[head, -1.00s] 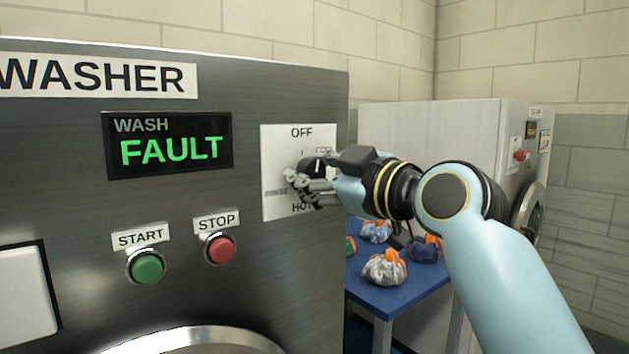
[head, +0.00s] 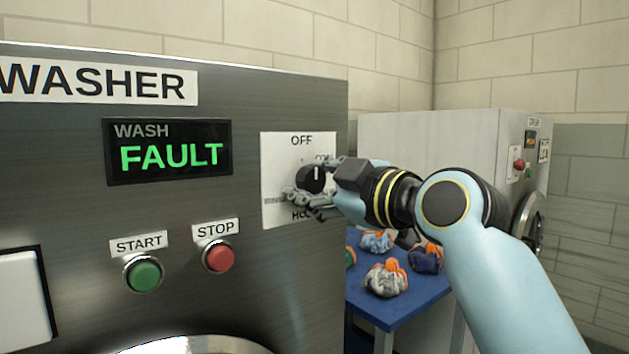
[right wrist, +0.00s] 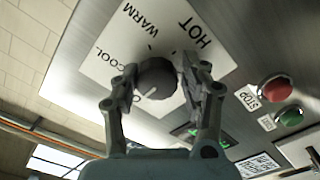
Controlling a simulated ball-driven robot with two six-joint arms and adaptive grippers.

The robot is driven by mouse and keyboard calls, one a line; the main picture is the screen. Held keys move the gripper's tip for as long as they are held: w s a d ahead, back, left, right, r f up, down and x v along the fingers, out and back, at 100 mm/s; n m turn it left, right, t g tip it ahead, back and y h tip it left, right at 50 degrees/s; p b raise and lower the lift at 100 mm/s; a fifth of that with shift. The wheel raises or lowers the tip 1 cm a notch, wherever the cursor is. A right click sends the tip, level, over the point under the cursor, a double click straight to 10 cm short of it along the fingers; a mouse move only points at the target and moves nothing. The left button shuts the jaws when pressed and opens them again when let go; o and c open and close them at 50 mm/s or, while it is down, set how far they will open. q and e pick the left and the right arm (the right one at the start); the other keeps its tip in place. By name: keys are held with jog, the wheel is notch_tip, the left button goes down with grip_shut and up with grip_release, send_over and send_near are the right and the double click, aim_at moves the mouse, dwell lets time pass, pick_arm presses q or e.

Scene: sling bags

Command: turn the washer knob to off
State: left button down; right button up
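The black round knob (head: 313,181) sits on a white dial plate (head: 275,150) on the washer front, with OFF at the top and HOT partly covered at the bottom. My right gripper (head: 309,178) is at the knob, one finger above and one below it. In the right wrist view, the knob (right wrist: 155,82) stands between the open fingers of the gripper (right wrist: 160,68), with narrow gaps at its sides; contact is unclear. That view shows COOL, WARM and HOT; a short pale mark lies on the knob's face. My left gripper is out of view.
The display (head: 168,152) reads WASH FAULT. A green START button (head: 144,273) and red STOP button (head: 219,255) are below it. A blue table (head: 402,307) with several tied cloth bundles and a second machine (head: 430,135) stand to the right.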

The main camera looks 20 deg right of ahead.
jog(key=shift+o, duration=1.3)
jog(key=shift+r, duration=0.15)
jog(key=v, duration=0.7)
jog(key=shift+s, duration=0.25)
jog(key=shift+d, duration=0.1)
